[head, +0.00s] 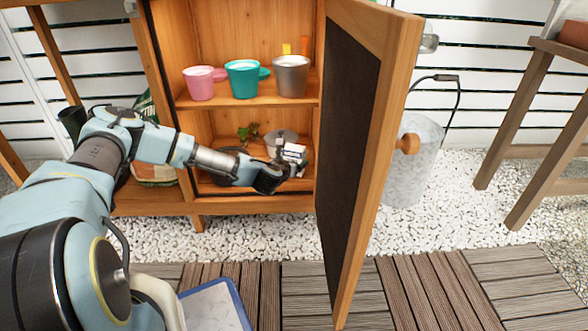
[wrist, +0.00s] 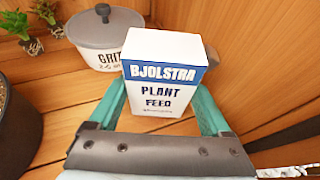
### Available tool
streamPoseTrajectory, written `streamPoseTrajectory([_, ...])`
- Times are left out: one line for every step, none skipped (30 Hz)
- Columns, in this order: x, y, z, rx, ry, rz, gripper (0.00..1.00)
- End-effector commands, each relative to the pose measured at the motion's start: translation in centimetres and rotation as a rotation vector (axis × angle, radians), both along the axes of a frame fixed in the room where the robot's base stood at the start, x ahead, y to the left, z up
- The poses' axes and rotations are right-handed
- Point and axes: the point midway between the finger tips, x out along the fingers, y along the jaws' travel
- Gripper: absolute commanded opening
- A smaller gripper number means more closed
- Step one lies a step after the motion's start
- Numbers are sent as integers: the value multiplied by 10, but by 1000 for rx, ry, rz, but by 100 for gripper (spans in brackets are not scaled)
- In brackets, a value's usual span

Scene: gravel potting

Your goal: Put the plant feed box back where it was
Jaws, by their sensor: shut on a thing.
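The plant feed box (wrist: 162,75) is white with a blue band and reads "BJOLSTRA PLANT FEED" in the wrist view. My gripper (wrist: 160,108) is shut on it, with one teal finger on each side. In the head view the box (head: 293,153) shows small at the end of my gripper (head: 283,168), inside the lower compartment of the wooden cabinet (head: 250,207). The box looks upright in the wrist view. I cannot tell whether its base touches the shelf board (wrist: 65,122).
A grey lidded pot marked "GRIT" (wrist: 95,45) stands behind and left of the box, with small plants (wrist: 30,28) beside it. The cabinet door (head: 365,150) stands open on the right. Pink (head: 199,84), teal (head: 242,80) and grey (head: 291,77) pots stand on the shelf above.

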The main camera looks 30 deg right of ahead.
Motion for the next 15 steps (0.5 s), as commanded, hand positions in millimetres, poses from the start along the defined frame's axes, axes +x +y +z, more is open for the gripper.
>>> streamPoseTrajectory([0,-1,-12,-1,-2,0,14])
streamPoseTrajectory([0,-1,-15,-1,-2,0,14])
streamPoseTrajectory([0,-1,-16,-1,-2,0,14])
streamPoseTrajectory([0,0,-16,-1,-2,0,14])
streamPoseTrajectory([0,0,-15,-1,-2,0,14])
streamPoseTrajectory([0,0,-14,-1,-2,0,14])
streamPoseTrajectory([0,0,-14,-1,-2,0,14])
streamPoseTrajectory([0,0,-14,-1,-2,0,14])
streamPoseTrajectory([0,0,-14,-1,-2,0,14])
streamPoseTrajectory([0,0,-14,-1,-2,0,14])
streamPoseTrajectory([0,0,-15,-1,-2,0,14])
streamPoseTrajectory([0,0,-16,-1,-1,0,14])
streamPoseTrajectory([0,0,-17,-1,-1,0,14])
streamPoseTrajectory([0,0,-18,-1,-1,0,83])
streamPoseTrajectory([0,0,-17,0,-1,0,88])
